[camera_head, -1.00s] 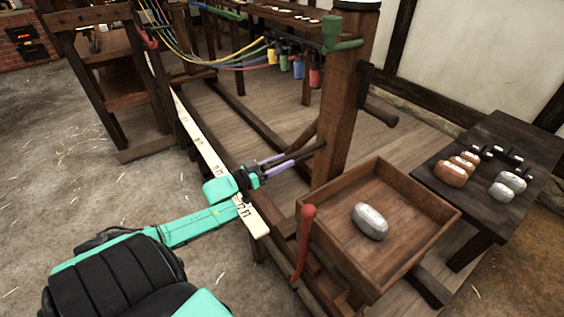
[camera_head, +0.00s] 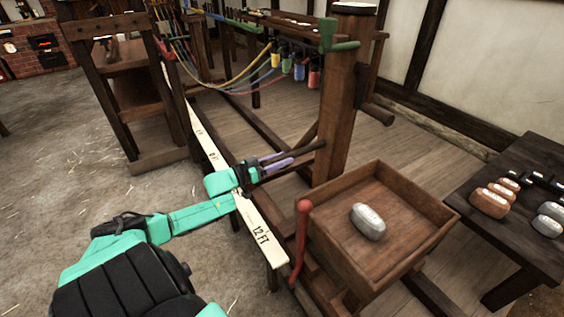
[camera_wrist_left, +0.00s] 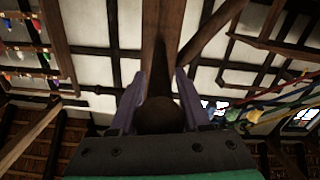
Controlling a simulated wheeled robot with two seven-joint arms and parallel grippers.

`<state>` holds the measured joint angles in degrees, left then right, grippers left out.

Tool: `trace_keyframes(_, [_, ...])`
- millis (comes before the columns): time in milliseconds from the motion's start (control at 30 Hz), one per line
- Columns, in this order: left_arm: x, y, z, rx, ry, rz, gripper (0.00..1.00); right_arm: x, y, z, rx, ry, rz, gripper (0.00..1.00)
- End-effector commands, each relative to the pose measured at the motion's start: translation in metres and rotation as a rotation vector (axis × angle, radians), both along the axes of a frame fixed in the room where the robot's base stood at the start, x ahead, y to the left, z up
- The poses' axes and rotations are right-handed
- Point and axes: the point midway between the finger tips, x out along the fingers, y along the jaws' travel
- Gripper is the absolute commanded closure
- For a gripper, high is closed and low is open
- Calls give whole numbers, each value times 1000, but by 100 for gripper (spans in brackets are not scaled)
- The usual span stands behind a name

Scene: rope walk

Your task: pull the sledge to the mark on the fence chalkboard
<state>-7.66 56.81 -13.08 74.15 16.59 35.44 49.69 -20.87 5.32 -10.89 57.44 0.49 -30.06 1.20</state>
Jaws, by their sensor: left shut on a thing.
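The wooden sledge has a thick upright post (camera_head: 343,105) and a tray (camera_head: 422,232) holding one grey weight (camera_head: 368,221). A dark peg (camera_head: 312,149) sticks out from the post. My left gripper (camera_head: 280,163) is shut on this peg; in the left wrist view its purple fingers lie on both sides of the peg's round end (camera_wrist_left: 160,113). A pale measuring rail (camera_head: 263,238) with foot marks runs under my gripper, its "12 FT" end nearest me. No chalkboard can be made out. My right gripper is out of view.
Coloured ropes (camera_head: 235,82) sag from a wooden stand (camera_head: 125,95) at the back left to the sledge. A red lever (camera_head: 301,240) stands beside the tray. A side table (camera_head: 515,240) with several weights is at right. The straw-strewn floor at left is clear.

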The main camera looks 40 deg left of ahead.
Motion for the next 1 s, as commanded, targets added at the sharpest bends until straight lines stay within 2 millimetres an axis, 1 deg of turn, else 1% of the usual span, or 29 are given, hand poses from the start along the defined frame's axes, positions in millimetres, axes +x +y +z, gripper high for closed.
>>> trace_keyframes(33, [1, 3, 2, 1, -2, 7, 100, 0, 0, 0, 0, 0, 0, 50])
trace_keyframes(233, [1, 3, 2, 2, -1, 7, 100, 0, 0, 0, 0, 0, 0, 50])
trace_keyframes(267, [1, 3, 2, 2, -1, 6, 42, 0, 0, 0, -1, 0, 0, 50])
trace_keyframes(300, [1, 3, 2, 2, -1, 6, 38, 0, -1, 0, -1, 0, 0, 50])
trace_keyframes(567, [0, 1, 1, 1, 0, 3, 38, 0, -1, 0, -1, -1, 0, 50])
trace_keyframes(667, [-3, 2, 1, 0, 1, 3, 38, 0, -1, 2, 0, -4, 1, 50])
trace_keyframes(700, [-6, 3, 1, 0, 3, 3, 38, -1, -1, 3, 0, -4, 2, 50])
trace_keyframes(767, [-13, 5, 2, -1, 4, 1, 38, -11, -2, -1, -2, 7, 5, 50])
trace_keyframes(867, [-28, 9, 2, 1, 6, 2, 38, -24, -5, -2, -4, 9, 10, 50])
trace_keyframes(1000, [-54, 17, 3, 0, 6, 4, 38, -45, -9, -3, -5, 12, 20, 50])
